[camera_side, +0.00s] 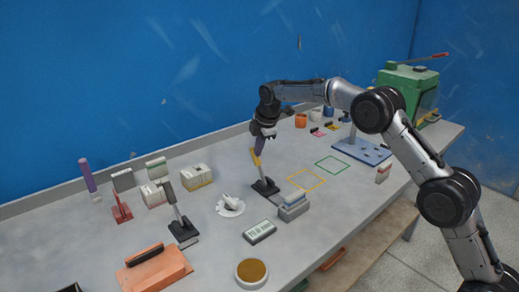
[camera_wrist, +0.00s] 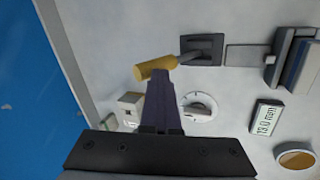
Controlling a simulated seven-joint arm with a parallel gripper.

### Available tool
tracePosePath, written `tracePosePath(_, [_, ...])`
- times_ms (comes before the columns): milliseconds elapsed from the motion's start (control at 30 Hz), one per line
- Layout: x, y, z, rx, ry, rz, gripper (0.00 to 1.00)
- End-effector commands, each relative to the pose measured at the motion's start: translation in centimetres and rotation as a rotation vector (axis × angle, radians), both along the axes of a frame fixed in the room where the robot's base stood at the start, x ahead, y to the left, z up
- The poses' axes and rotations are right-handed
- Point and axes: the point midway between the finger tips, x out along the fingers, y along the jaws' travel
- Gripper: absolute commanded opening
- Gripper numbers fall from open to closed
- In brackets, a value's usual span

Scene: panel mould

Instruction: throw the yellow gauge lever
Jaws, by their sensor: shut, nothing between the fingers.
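The yellow gauge lever has a yellow handle (camera_side: 256,158) on a dark base (camera_side: 265,187) in the middle of the bench. The handle leans up towards the back wall. In the wrist view the yellow handle (camera_wrist: 155,67) lies left of its dark base (camera_wrist: 201,49). My gripper (camera_side: 259,150), with purple fingers, points down at the top of the handle. In the wrist view my gripper's tips (camera_wrist: 160,78) overlap the handle's lower edge. I cannot tell whether they touch. The fingers are shut with nothing between them.
A white dial (camera_side: 230,205) and a display reading about 13.0 mm (camera_wrist: 264,118) lie nearby. Grey blocks (camera_side: 293,206) stand right of the lever. A grey lever (camera_side: 182,225) and red lever (camera_side: 121,208) stand to the left. The yellow-outlined square (camera_side: 306,179) is clear.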

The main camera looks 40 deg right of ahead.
Motion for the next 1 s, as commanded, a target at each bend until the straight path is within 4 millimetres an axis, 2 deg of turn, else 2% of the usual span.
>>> tracePosePath(33, [0.7, 0.1, -0.3, 0.000, -0.023, 0.003, 0.00])
tracePosePath(300, [0.7, 0.1, -0.4, 0.000, -0.023, 0.003, 0.00])
tracePosePath(533, [-0.1, 0.2, 0.2, 0.000, -0.019, 0.003, 0.00])
tracePosePath(833, [-3.6, 0.9, 2.2, 0.000, -0.005, 0.002, 0.00])
tracePosePath(1000, [-2.8, 1.1, 5.1, 0.000, -0.007, 0.001, 0.00])
